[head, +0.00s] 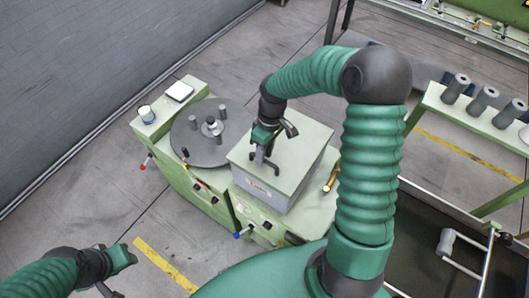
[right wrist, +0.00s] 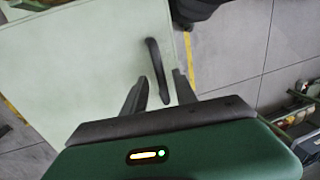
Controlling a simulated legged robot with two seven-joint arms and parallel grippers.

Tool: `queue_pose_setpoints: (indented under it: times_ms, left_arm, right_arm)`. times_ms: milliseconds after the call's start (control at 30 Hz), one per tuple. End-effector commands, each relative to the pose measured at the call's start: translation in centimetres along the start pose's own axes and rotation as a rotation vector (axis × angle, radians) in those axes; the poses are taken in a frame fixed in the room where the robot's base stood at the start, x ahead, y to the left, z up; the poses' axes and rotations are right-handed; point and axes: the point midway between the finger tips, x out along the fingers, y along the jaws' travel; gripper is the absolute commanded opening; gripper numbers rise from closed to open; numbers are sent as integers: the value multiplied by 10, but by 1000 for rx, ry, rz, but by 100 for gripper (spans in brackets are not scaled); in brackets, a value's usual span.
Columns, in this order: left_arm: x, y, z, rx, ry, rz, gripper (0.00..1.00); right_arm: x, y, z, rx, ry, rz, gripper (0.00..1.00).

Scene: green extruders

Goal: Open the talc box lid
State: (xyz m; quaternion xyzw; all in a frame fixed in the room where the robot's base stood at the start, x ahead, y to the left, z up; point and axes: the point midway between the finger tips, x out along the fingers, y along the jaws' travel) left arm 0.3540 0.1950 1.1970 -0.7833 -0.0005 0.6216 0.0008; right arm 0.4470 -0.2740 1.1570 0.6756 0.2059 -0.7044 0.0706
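The talc box (head: 296,190) is a pale green and grey box standing on the green machine, with its flat lid (head: 308,147) lying closed on top. A dark curved handle (right wrist: 154,62) stands on the lid in the right wrist view. My right gripper (head: 261,160) points down over the lid at the handle. In the right wrist view its fingers (right wrist: 160,83) are apart, with the handle's near end between them; I see no clear contact. My left gripper (head: 122,268) hangs at the lower left, away from the box, and its fingers do not show clearly.
A round dark turntable (head: 185,142) with grey cylinders is left of the box. A bench (head: 480,121) with dark cylinders stands at right. Levers project from the machine's front.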

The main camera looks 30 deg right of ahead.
Motion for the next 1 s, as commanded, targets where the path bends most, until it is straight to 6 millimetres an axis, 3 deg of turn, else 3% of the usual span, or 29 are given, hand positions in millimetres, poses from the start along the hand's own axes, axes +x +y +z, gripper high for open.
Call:
queue_pose_setpoints:
  times_ms: [33,267,1000]
  left_arm:
    - [0,0,0,0,0,0,36]
    - [0,0,0,0,0,0,36]
    - [0,0,0,0,0,0,36]
  right_arm:
    - [0,0,0,0,0,0,30]
    - [0,1,1,0,0,-2,0]
    - [0,2,2,1,-2,-1,0]
